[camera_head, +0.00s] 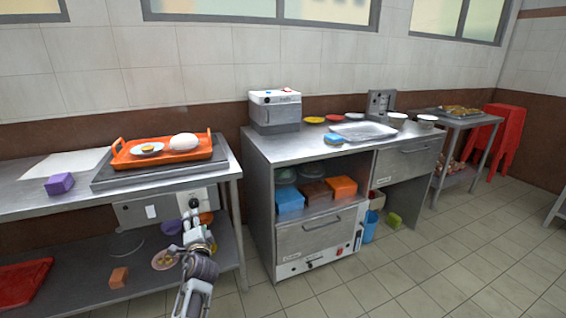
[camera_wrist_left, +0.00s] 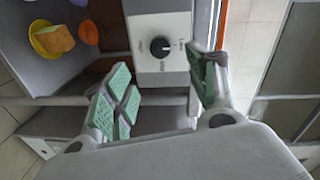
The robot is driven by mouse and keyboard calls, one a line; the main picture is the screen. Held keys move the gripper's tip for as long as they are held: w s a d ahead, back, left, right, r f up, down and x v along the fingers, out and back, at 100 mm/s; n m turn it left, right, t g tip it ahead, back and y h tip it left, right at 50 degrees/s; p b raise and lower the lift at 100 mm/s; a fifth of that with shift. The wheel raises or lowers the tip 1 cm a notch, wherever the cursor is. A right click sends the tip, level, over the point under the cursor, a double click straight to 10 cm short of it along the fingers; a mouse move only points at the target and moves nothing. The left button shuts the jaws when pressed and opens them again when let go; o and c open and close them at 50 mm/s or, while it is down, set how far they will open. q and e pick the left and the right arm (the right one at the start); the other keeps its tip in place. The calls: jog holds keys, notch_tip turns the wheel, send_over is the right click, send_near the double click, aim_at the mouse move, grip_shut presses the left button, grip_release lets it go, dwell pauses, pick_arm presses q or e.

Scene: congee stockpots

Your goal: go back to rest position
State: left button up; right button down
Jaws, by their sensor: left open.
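My left gripper (camera_head: 195,222) reaches up from the bottom of the head view, in front of the left steel table. In the left wrist view my left gripper (camera_wrist_left: 165,98) shows its green finger pads spread wide, with nothing between them. A grey control panel with a black knob (camera_wrist_left: 160,47) is beyond the fingers; this control panel (camera_head: 165,207) also shows under the left tabletop in the head view. My right gripper is in neither view.
The left steel table (camera_head: 35,205) holds an orange tray (camera_head: 120,160) and a purple block (camera_head: 59,184). A steel cabinet (camera_head: 262,215) with a white-topped machine (camera_head: 275,112) stands to the right. A red stool (camera_head: 498,138) is far right. The tiled floor (camera_head: 440,270) at lower right is clear.

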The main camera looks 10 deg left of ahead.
pick_arm(q)
jog(key=s+d+f+n+g+h, duration=0.35)
jog(key=s+d+h, duration=0.25)
jog(key=d, duration=0.4)
jog(key=s+d+f+n+g+h, duration=0.2)
jog(key=s+d+f+n+h, duration=0.3)
jog(key=d, duration=0.6)
jog(key=s+d+f+m+g, duration=0.1)
jog(key=s+d+f+g, duration=0.1)
jog(key=s+f, duration=0.5)
jog(key=s+d+f+g+h+p, duration=0.1)
jog(key=s+f, duration=0.6)
jog(key=s, duration=0.8)
jog(key=shift+d+m+g, duration=0.35)
jog(key=shift+d+g, duration=0.4)
jog(key=shift+d, duration=0.1)
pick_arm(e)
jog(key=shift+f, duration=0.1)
pick_arm(q)
jog(key=shift+s, duration=0.1)
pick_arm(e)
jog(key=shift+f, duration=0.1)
